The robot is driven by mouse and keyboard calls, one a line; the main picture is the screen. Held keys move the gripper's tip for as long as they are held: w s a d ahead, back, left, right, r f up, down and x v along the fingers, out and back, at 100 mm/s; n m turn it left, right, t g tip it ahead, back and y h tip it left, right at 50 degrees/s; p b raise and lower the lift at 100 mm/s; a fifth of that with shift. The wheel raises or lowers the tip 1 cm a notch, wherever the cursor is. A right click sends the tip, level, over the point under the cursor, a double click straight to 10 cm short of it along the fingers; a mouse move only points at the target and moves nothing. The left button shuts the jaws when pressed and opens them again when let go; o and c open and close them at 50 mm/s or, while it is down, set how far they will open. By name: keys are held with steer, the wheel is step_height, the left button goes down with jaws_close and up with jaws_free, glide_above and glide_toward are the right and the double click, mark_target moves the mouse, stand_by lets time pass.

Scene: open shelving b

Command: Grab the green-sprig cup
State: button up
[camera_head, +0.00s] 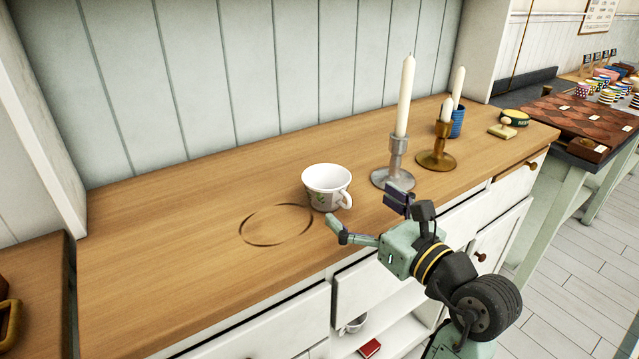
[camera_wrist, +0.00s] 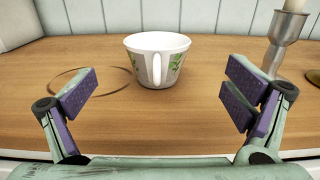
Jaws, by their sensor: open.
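The green-sprig cup (camera_head: 327,187) is white with small green sprigs and stands upright on the wooden counter. In the wrist view the cup (camera_wrist: 157,60) is ahead, between the two fingers and beyond their tips, with its handle towards me. My gripper (camera_head: 365,217) is open and empty at the counter's front edge. Its purple-padded fingers show wide apart in the wrist view (camera_wrist: 160,95). Nothing hides the cup in the wrist view.
A silver candlestick (camera_head: 394,165) with a white candle stands right of the cup. A brass candlestick (camera_head: 437,150) and a blue tumbler (camera_head: 458,122) stand farther right. A dark ring mark (camera_head: 276,225) lies on the counter (camera_head: 170,240), left of the cup. The counter's left part is clear.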

mark_target(315, 170)
steer(key=p+x, duration=0.2)
steer(key=x, duration=0.7)
steer(key=shift+w+a+r+p, duration=0.1)
steer(key=shift+w+a+p, duration=0.15)
steer(key=shift+a+p, duration=0.15)
steer(key=shift+c, duration=0.5)
steer(key=c, duration=1.2)
